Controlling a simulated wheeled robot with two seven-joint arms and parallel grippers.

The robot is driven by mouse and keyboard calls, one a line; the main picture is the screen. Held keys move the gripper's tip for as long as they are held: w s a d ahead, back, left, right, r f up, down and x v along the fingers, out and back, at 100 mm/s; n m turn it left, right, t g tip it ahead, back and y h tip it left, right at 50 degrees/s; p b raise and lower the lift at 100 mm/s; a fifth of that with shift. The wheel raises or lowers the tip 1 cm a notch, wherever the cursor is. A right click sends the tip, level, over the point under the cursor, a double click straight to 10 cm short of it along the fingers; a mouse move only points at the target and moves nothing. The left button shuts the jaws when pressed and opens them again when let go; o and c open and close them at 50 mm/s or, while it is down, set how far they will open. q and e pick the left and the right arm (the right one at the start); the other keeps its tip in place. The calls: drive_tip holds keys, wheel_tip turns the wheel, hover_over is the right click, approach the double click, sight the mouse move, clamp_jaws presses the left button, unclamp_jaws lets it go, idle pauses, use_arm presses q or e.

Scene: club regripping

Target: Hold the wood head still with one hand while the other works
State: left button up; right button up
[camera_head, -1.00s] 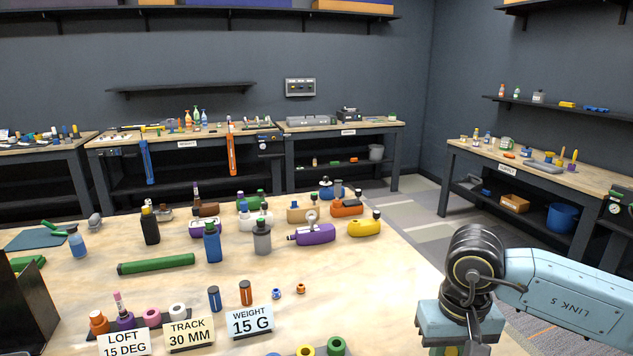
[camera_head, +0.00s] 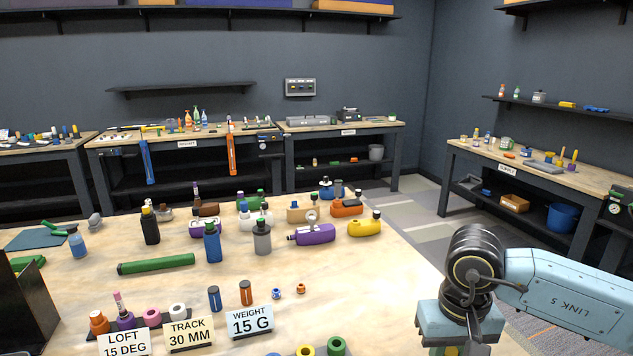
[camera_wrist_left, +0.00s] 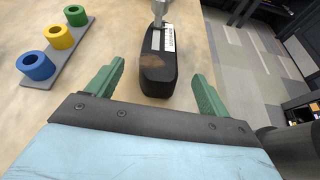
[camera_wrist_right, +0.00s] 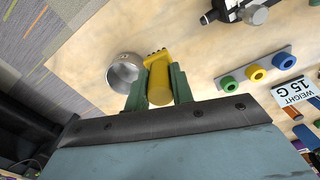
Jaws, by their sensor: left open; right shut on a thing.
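In the left wrist view, my left gripper (camera_wrist_left: 160,80) is open, its green fingers on either side of the near end of a dark elongated object (camera_wrist_left: 158,78) with a brown patch and a white label. A gap shows on both sides. I cannot tell if this is the wood head. In the right wrist view, my right gripper (camera_wrist_right: 158,92) is shut on a yellow handle-like piece (camera_wrist_right: 159,78) with small dark nubs at its far end. In the head view, neither pair of fingertips shows. Several coloured club heads, such as a purple one (camera_head: 316,235) and a yellow one (camera_head: 365,228), sit on the bench.
A metal cup (camera_wrist_right: 124,74) stands right beside my right gripper. A grey rack with blue, yellow and green rings (camera_wrist_left: 50,62) lies left of the dark object. A green cylinder (camera_head: 156,264) and sign cards (camera_head: 250,322) are on the bench.

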use_arm(q)
drive_tip(key=o, duration=0.4)
drive_tip(key=shift+o, duration=0.2)
drive_tip(key=shift+a, duration=0.1)
